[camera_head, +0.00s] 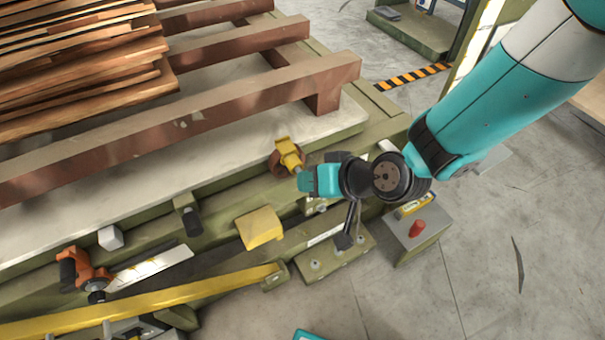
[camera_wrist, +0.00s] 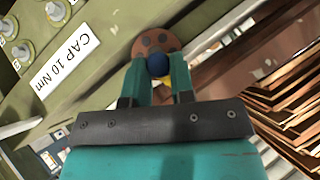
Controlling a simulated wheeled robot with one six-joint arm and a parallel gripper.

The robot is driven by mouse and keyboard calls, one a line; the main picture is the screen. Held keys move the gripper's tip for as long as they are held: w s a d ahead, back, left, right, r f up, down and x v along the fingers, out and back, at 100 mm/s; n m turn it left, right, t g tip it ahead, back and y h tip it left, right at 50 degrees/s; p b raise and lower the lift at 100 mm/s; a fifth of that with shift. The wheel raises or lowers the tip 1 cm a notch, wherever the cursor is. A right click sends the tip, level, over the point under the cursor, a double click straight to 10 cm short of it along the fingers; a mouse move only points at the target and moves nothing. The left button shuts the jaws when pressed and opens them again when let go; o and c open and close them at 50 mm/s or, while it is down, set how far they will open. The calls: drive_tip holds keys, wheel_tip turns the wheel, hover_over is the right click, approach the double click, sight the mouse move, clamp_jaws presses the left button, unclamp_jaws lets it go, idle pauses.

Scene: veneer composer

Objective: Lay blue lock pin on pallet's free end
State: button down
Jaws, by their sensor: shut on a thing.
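In the wrist view the blue lock pin (camera_wrist: 157,65) shows as a round blue end between the two teal fingers of my gripper (camera_wrist: 160,76), which is shut on it. Right behind the pin is a brown disc with dark holes (camera_wrist: 157,42); I cannot tell whether the pin sits in it. In the head view my gripper (camera_head: 305,181) is beside a yellow fitting (camera_head: 289,153) with a brown round part, at the platform's near edge. The pin is hidden there. The brown slatted pallet (camera_head: 230,112) lies on the pale platform; its right beam end is bare.
Stacked veneer sheets (camera_head: 80,60) cover the pallet's left part. A yellow block (camera_head: 259,227), a yellow rail (camera_head: 150,305) and an orange-black tool (camera_head: 82,270) lie along the near side. A grey box with a red button (camera_head: 417,230) stands below my arm.

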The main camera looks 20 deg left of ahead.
drive_tip(key=shift+s+d+b, duration=0.6)
drive_tip(key=shift+s+d, duration=1.05)
drive_tip(key=shift+d, duration=0.25)
drive_tip(key=w+a+r+n+t+h+p, duration=0.1)
drive_tip(key=w+a+r+p, duration=0.2)
drive_tip(key=r+p, duration=0.4)
drive_tip(key=w+a+r+n+t+h+p, duration=0.1)
drive_tip(key=w+a+r+p, duration=0.25)
drive_tip(key=r+p, duration=0.35)
drive_tip(key=w+a+r+t+h+p, duration=0.1)
drive_tip(key=w+a+r+p, duration=0.25)
drive_tip(key=r+p, duration=0.3)
drive_tip(key=shift+h, duration=0.3)
drive_tip(key=w+a+b, duration=0.1)
drive_tip(key=w+a, duration=0.1)
drive_tip(key=w, duration=0.1)
drive_tip(key=w+a+b, duration=0.1)
drive_tip(key=w+a, duration=0.2)
drive_tip(key=w, duration=0.1)
drive_tip(key=w+a+b, duration=0.1)
drive_tip(key=w+a, duration=0.2)
drive_tip(key=w, duration=0.1)
drive_tip(key=shift+w+a+f, duration=0.15)
drive_tip(key=shift+a+f, duration=0.1)
drive_tip(key=f, duration=0.1)
drive_tip(key=f+b, duration=0.2)
drive_tip(key=shift+w+a, duration=0.2)
drive_tip(key=shift+w, duration=0.05)
drive_tip(key=shift+f+b, duration=0.3)
drive_tip(key=shift+b, duration=0.05)
